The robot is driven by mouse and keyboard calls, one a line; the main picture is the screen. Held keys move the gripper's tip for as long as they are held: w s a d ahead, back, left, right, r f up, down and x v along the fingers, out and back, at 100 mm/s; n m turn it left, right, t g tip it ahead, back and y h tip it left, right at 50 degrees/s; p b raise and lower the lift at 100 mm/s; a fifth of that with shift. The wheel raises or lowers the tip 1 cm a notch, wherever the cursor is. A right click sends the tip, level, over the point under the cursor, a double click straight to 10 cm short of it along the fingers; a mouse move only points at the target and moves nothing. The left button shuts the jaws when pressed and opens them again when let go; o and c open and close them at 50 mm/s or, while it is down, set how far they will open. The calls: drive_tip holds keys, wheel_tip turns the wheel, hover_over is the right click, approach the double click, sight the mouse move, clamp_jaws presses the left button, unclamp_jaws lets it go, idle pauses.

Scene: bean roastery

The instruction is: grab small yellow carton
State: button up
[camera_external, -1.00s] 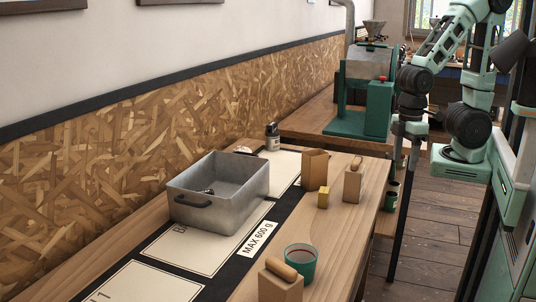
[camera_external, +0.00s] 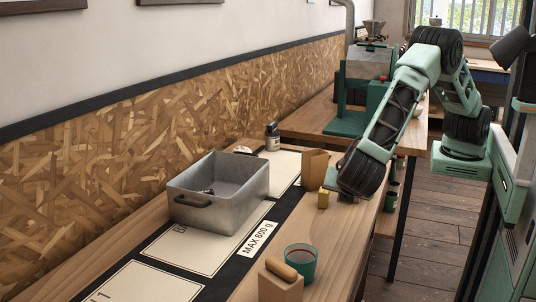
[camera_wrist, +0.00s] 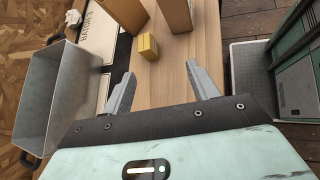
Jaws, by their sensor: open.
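The small yellow carton (camera_external: 323,199) stands on the wooden table, in front of an open-topped brown box. In the wrist view the carton (camera_wrist: 148,47) is upright, ahead of my fingertips and a little left of the middle between them. My gripper (camera_wrist: 160,82) is open, with two grey fingers spread and nothing between them. In the external view my arm reaches down over the table beside the carton, and the fingers are hidden or too small to make out.
A brown box (camera_external: 314,168) stands just behind the carton. A grey metal bin (camera_external: 218,190) is to the left. A teal cup (camera_external: 300,264) and a wooden-handled block (camera_external: 281,283) are nearer. The table's right edge lies below my arm.

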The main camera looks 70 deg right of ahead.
drive_tip(key=a+n+t, duration=0.1)
drive_tip(key=a+t, duration=0.1)
drive_tip(key=a, duration=0.1)
drive_tip(key=h+p, duration=0.1)
drive_tip(key=p, duration=0.2)
approach(326, 191)
drive_tip(key=x, duration=0.6)
drive_tip(key=shift+a+f, duration=0.1)
drive_tip(key=shift+f, duration=0.1)
drive_tip(key=x, duration=0.2)
drive_tip(key=p+x, duration=0.1)
drive_tip(key=x, duration=0.1)
drive_tip(key=shift+d+r, duration=0.2)
drive_tip(key=shift+w+d+f, duration=0.2)
drive_tip(key=shift+d+f, duration=0.15)
drive_tip(key=shift+d, duration=0.05)
drive_tip(key=c, duration=1.2)
